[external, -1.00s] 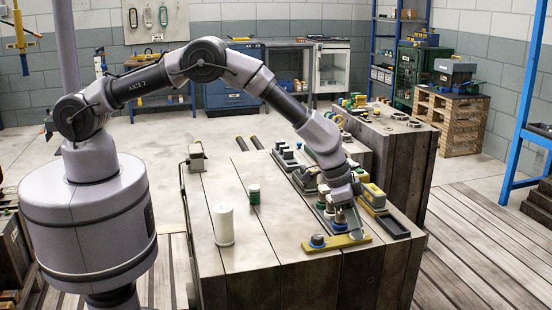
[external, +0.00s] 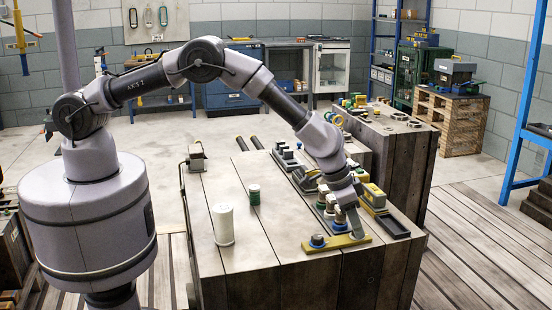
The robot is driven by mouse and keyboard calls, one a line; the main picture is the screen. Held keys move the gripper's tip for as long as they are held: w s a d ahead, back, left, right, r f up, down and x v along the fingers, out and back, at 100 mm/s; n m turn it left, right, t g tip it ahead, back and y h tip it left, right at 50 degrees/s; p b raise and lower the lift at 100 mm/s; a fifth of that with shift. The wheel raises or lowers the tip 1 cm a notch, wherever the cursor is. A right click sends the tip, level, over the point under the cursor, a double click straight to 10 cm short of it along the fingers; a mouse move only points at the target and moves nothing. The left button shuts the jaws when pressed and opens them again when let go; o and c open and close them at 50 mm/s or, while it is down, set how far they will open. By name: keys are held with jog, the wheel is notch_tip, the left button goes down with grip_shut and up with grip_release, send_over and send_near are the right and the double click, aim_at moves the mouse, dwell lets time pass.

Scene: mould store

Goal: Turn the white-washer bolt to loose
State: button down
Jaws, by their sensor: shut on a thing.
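A yellow bar (external: 338,244) lies flat near the front right of the wooden-sided bench. My gripper (external: 355,230) points down at the bar's right end. It is shut on a bolt there, which I take to be the white-washer bolt. The fingers hide most of that bolt, and its washer colour is too small to make out. How tight or loose it sits cannot be seen.
Several bolts and blocks stand close behind my gripper, with a yellow block (external: 373,195) and a black tray (external: 394,226) to its right. A white cylinder (external: 223,224) and a small green cylinder (external: 254,194) stand on the left. The bench top between is clear.

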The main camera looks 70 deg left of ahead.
jog(key=n, duration=0.1)
jog(key=n+y+b, duration=0.1)
jog(key=n, duration=0.1)
jog(key=shift+d+f+n+b, duration=0.1)
jog(key=shift+d+n+b, duration=0.05)
jog(key=shift+n+b, duration=0.15)
jog(key=n+y+b, duration=0.1)
jog(key=n, duration=0.1)
jog(key=shift+n, duration=0.4)
jog(key=n+y, duration=0.1)
jog(key=n, duration=0.2)
jog(key=shift+d+y, duration=0.1)
jog(key=shift+y, duration=0.3)
jog(key=shift+w+n+g+y+b, duration=0.1)
jog(key=shift+n+g+y+b, duration=0.4)
jog(key=shift+n, duration=1.2)
jog(key=shift+g, duration=0.3)
jog(key=c, duration=1.5)
grip_release()
jog(key=shift+o, duration=0.2)
